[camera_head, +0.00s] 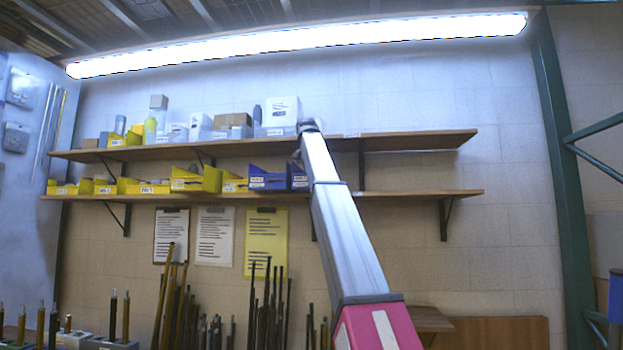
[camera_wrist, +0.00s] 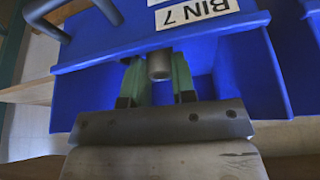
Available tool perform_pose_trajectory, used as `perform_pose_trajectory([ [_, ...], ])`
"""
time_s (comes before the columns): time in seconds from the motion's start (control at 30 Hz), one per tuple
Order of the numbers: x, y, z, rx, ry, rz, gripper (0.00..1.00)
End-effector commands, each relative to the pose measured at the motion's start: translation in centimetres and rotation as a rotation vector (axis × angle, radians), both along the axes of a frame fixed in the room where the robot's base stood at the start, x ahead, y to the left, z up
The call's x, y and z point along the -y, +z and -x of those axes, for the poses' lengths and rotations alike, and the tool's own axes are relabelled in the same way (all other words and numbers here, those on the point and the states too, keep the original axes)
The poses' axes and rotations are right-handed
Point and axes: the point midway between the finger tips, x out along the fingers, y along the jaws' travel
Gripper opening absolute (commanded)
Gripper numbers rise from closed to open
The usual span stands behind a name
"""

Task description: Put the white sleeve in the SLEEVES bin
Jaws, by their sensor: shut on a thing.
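In the wrist view my gripper (camera_wrist: 158,76) has green fingers shut on a short, dull grey cylinder (camera_wrist: 159,64), which I take to be the sleeve; it looks grey rather than white here. The gripper and the cylinder are in front of a blue bin (camera_wrist: 90,98), overlapping its opening in the picture. I cannot tell how far inside they are. The bin's label reads BIN 7; no SLEEVES label is legible. In the head view, my arm hides the gripper and the cylinder. Blue bins (camera_head: 268,180) stand on the lower shelf beside the arm.
The lower shelf (camera_head: 400,193) is bare to the right of my arm. Yellow bins (camera_head: 187,180) stand to the left of the blue ones. The upper shelf (camera_head: 420,141) holds boxes and bottles at its left. Dark rods (camera_head: 268,300) stand upright below.

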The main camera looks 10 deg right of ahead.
Motion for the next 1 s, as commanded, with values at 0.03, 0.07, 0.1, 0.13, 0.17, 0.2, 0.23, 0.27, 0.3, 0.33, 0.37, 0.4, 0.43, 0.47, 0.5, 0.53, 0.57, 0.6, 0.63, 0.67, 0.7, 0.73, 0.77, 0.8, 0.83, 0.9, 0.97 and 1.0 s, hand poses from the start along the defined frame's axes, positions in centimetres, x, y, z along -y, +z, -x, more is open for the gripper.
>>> perform_pose_trajectory([
  [0.03,0.01,-1.06,0.17,-0.001,0.000,0.000,0.00],
  [0.07,0.01,-1.38,0.15,-0.001,0.000,0.000,0.00],
  [0.1,0.00,-1.63,0.11,0.000,0.000,0.000,0.00],
  [0.13,0.00,-1.73,0.07,0.000,0.000,0.000,0.00],
  [0.17,0.00,-1.74,0.04,0.000,0.000,0.000,0.00],
  [0.2,0.00,-1.69,0.00,0.001,0.000,0.000,0.00],
  [0.23,0.00,-1.65,0.00,0.001,0.000,0.000,0.00],
  [0.27,-0.01,-1.64,-0.01,0.001,0.000,0.000,0.00],
  [0.3,0.00,-1.64,-0.02,0.001,0.000,0.000,0.00],
  [0.33,0.00,-1.63,-0.02,0.001,0.000,0.000,0.00],
  [0.37,-0.01,-1.64,-0.01,0.000,0.000,0.000,0.00],
  [0.4,0.00,-1.70,0.00,0.000,0.000,0.000,0.00],
  [0.43,-0.01,-1.77,0.01,0.000,0.000,0.000,0.00],
  [0.47,-0.01,-1.87,0.02,0.000,0.000,0.000,0.00],
  [0.5,0.00,-1.91,0.01,0.001,0.000,0.000,0.28],
  [0.53,0.00,-1.87,0.00,0.001,0.000,0.000,0.38],
  [0.57,-0.01,-1.86,-0.01,0.001,0.000,0.000,0.47],
  [0.6,0.00,-1.86,0.00,0.000,0.000,0.000,0.50],
  [0.63,0.00,-1.86,0.00,0.000,0.000,0.000,0.50],
  [0.67,0.00,-1.86,0.00,0.000,0.000,0.000,0.50],
  [0.7,0.00,-1.86,0.00,0.000,0.000,0.000,0.50],
  [0.73,0.00,-1.86,0.00,0.000,0.000,0.000,0.50],
  [0.77,-0.01,-1.85,-0.01,0.000,0.000,0.000,0.50],
  [0.8,0.00,-1.85,0.00,0.000,0.000,0.000,0.50],
  [0.83,0.00,-1.84,0.01,0.000,0.000,0.000,0.50],
  [0.9,0.00,-1.75,-0.01,0.000,0.000,0.000,0.50],
  [0.97,0.00,-1.54,-0.04,0.000,0.000,0.000,0.50],
  [1.0,0.02,-1.32,-0.15,0.000,0.000,0.000,0.50],
])
